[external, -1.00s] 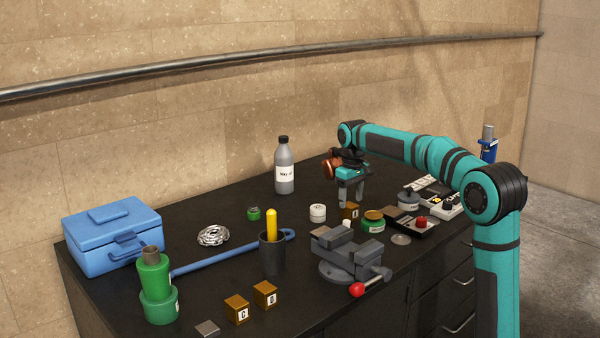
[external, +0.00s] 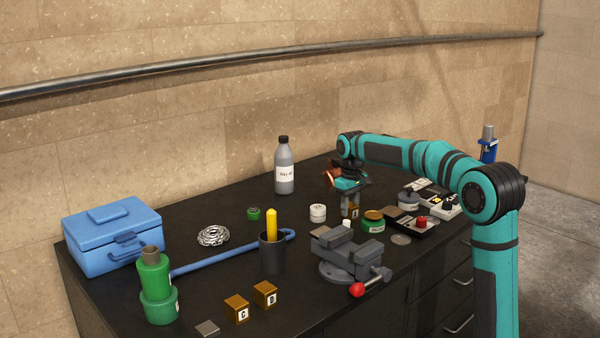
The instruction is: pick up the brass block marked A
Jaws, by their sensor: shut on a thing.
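A brass block (external: 354,212) stands on the dark bench right of centre, behind the grey vise; its label is too small to read surely. My gripper (external: 350,206) points down over it, with the fingers at the block and shut on it. The fingers hide part of the block. Two other brass blocks stand at the front of the bench: the block marked C (external: 237,309) and another lettered block (external: 265,294) to its right.
A grey vise (external: 345,255) stands in front of my gripper. A green-labelled tin (external: 374,221) is close on its right, a white jar (external: 318,213) on its left. A tall grey bottle (external: 285,170) stands behind to the left. A black cup (external: 272,255) holds a yellow-handled tool.

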